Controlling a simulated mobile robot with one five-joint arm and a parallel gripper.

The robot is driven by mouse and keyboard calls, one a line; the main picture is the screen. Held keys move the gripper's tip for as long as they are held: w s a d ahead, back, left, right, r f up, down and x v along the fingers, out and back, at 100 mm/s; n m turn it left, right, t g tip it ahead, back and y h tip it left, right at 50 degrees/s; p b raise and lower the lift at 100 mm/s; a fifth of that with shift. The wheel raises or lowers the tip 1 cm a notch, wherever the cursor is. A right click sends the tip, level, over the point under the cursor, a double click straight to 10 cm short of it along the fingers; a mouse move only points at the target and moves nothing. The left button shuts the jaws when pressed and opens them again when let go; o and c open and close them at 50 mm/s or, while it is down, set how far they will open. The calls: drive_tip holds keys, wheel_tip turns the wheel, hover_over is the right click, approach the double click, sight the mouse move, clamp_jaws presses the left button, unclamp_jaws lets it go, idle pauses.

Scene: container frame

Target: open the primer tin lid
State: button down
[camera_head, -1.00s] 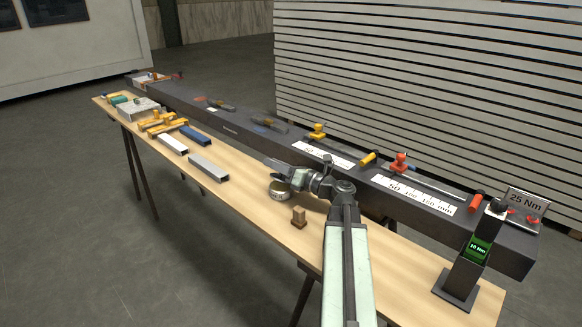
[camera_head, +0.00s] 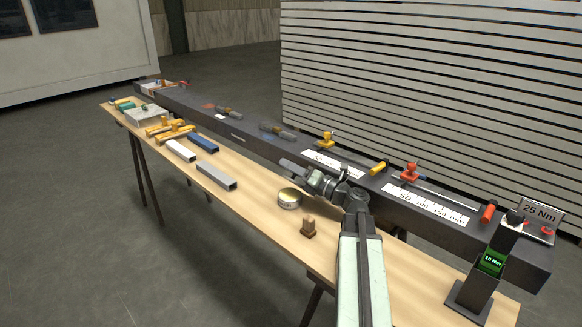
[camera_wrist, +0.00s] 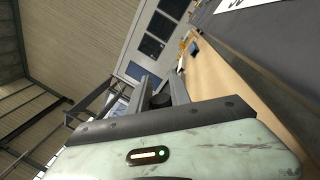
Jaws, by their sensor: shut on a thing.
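The primer tin (camera_head: 288,200) is a small, round, pale tin standing upright on the wooden bench. A yellowish top shows inside its rim, and no lid can be made out on it. My gripper (camera_head: 288,165) is above and behind the tin, clear of it, pointing left over the edge of the dark beam. In the wrist view its two fingers (camera_wrist: 161,84) are closed around a dark round piece (camera_wrist: 160,101), which looks like the tin lid. The fingers partly hide this piece.
The long dark beam (camera_head: 240,140) with clamps and scales runs behind. Bare bench lies between the tin and the bars.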

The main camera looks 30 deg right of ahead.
drive_tip(key=c, duration=1.2)
unclamp_jaws()
drive_tip(key=shift+w, duration=0.1)
drive_tip(key=b+v, duration=0.1)
drive_tip(key=v, duration=0.6)
drive_tip(key=shift+s, duration=0.3)
drive_tip(key=shift+f, duration=0.1)
